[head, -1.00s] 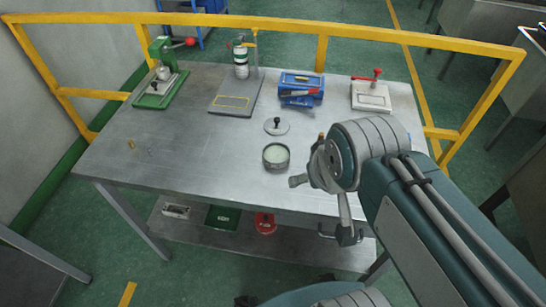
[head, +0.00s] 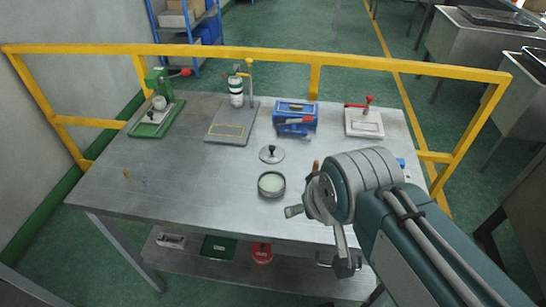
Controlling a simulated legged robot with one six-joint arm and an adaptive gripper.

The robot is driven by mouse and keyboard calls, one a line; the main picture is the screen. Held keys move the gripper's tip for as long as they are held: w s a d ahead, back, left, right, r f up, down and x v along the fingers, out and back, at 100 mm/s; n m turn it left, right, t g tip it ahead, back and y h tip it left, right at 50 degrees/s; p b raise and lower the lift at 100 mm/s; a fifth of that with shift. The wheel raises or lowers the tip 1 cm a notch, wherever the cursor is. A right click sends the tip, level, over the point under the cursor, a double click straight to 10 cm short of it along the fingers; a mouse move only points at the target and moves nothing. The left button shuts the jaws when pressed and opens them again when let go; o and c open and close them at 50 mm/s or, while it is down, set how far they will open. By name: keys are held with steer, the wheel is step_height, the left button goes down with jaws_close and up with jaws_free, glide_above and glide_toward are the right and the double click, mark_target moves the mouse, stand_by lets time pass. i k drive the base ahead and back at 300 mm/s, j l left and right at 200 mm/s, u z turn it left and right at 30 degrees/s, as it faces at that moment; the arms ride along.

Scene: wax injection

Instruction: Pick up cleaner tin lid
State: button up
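The cleaner tin lid (head: 271,156) is a flat grey disc with a black knob. It lies on the metal table, just behind the open round tin (head: 271,193), which shows pale contents. The lid is off the tin and nothing touches it. My gripper (head: 318,238) is at the end of my arm, to the right of and nearer than the tin. It is apart from the lid. My wrist partly hides the fingers, so how far they are open is unclear. I see nothing held in it.
Along the back of the metal table (head: 190,185) stand a green press (head: 153,126), a grey stand (head: 228,133), a blue device (head: 296,115) and a white plate clamp (head: 364,123). A yellow rail (head: 230,54) runs behind. The table's left front is mostly clear.

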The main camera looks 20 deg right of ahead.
mark_target(268, 155)
steer(key=i+j+z, duration=0.35)
steer(key=j+z, duration=0.2)
steer(key=i+j+z, duration=0.1)
steer(key=j+z, duration=0.15)
steer(key=j, duration=0.15)
